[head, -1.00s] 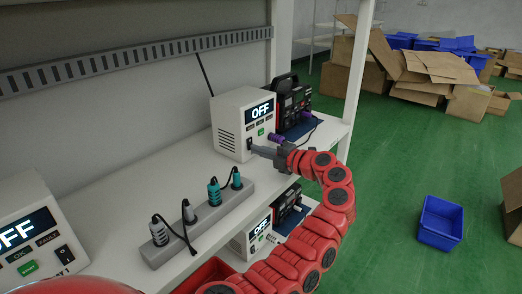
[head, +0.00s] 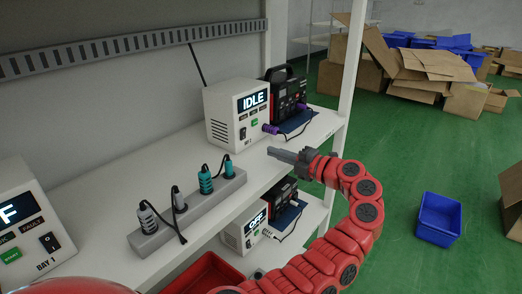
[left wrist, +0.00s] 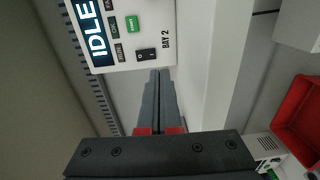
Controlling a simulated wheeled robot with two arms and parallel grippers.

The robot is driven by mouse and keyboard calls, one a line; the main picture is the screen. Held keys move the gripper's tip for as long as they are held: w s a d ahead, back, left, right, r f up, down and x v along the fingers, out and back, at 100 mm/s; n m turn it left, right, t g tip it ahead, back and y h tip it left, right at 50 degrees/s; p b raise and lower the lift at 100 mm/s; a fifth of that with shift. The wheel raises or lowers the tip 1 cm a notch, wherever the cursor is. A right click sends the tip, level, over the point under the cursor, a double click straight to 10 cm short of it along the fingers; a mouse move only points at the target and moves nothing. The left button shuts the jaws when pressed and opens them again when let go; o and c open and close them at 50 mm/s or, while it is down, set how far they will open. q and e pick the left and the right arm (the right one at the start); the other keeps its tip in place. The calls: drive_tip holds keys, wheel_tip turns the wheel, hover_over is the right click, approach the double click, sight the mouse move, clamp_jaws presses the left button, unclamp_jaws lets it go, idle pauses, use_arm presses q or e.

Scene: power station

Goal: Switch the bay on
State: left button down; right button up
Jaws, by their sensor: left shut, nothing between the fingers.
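The white BAY 2 box (head: 222,117) stands on the shelf, its display (head: 254,101) reading IDLE. In the left wrist view its front (left wrist: 155,22) shows a black rocker switch (left wrist: 146,54) and a lit green button (left wrist: 133,24). My left gripper (head: 271,153) is shut and empty, in front of and below the box, apart from it. Its closed fingers (left wrist: 157,72) point toward the lower edge of the box in the left wrist view. A BAY 1 box (head: 22,235) at near left is partly cut off. My right gripper does not show.
A grey power strip (head: 190,212) with several plugs lies on the white shelf (head: 130,175). A black device (head: 287,95) with purple plugs stands beside the box. Another box (head: 247,232) reading OFF sits on the lower shelf. A blue bin (head: 438,218) stands on open green floor.

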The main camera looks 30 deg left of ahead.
use_arm(q)
drive_tip(key=d, duration=0.1)
drive_tip(key=d+b, duration=0.1)
drive_tip(key=d, duration=0.3)
drive_tip(key=shift+s+d+f+b, duration=0.1)
drive_tip(key=shift+s+f+b, duration=0.15)
drive_tip(key=shift+f+b, duration=0.1)
